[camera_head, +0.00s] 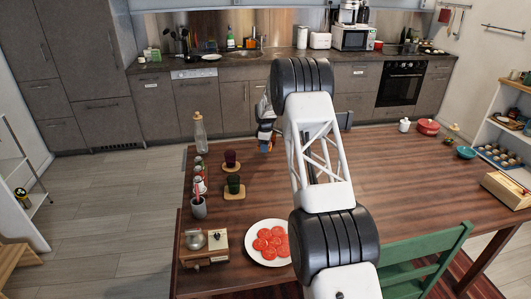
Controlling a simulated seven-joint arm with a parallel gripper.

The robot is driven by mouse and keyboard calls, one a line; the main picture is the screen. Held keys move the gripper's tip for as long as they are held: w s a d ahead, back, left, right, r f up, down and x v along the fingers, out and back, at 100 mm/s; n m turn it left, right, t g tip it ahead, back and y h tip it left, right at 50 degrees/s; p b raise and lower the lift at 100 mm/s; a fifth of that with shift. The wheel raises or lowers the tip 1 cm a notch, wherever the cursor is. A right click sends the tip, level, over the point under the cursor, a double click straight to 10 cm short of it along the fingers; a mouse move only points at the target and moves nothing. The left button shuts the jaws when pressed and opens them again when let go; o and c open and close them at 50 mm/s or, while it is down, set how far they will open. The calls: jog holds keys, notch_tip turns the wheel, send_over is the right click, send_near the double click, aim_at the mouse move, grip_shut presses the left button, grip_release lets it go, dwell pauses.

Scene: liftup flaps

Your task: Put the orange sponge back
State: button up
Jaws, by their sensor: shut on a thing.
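My gripper (266,133) is beyond my large white and black arm link, above the far part of the wooden table.
The wooden table (420,160) carries a glass bottle (200,133), dark cups on coasters, a plate of red slices (262,256) and a red pot (428,127). The counter (225,62) with sink lies behind; a wall cabinet edge (200,5) is above. A green chair (425,262) stands in front.

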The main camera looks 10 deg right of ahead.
aim_at(265, 155)
jog(key=shift+f, duration=0.1)
dwell(0.3)
jog(key=shift+f, duration=1.65)
jog(key=shift+f, duration=0.1)
jog(key=o, duration=0.9)
notch_tip(265, 155, up, 12)
jog(key=shift+r, duration=0.1)
jog(key=shift+r, duration=0.15)
